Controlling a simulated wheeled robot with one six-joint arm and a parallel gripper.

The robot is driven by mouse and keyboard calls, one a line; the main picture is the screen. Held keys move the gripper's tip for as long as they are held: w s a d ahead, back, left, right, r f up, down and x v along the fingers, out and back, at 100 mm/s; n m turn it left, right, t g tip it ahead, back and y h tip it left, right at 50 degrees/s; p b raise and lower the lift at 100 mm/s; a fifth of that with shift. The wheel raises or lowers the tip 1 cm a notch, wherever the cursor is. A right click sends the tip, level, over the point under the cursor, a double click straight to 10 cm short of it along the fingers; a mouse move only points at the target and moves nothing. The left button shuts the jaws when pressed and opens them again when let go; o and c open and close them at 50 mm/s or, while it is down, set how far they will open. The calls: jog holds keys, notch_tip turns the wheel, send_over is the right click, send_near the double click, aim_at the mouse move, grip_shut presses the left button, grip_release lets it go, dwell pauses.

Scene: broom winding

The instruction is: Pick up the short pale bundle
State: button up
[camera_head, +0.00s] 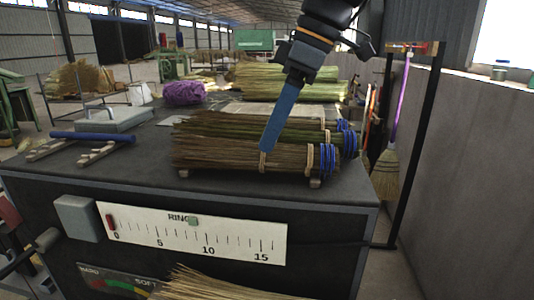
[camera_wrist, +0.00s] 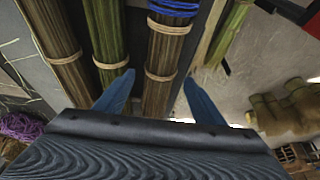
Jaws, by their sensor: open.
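Several tied straw bundles lie side by side on the dark bench. The nearest, a brown bundle (camera_head: 225,156) with tan ties and blue bands at its right end, rests on small blocks. A greener bundle (camera_head: 300,135) and another brown one lie behind it. I cannot tell for sure which is the short pale bundle. My gripper (camera_head: 268,150) is open, pointing down over the nearest bundle. In the wrist view its blue fingers (camera_wrist: 158,80) stand apart on either side of this brown bundle (camera_wrist: 164,55). Whether they touch it is unclear. The far finger is hidden in the head view.
A blue rod (camera_head: 92,136), a grey box (camera_head: 112,119) and purple twine (camera_head: 183,92) are on the bench's left. Loose straw (camera_head: 215,287) shows low in front of the bench. A black post (camera_head: 412,140) and a hanging broom (camera_head: 388,170) stand right.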

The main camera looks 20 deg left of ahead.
jog(key=shift+p+x, duration=0.85)
jog(key=shift+x, duration=1.45)
jog(key=c, duration=1.3)
jog(key=shift+o, duration=0.2)
notch_tip(320, 180, up, 10)
jog(key=b, duration=0.2)
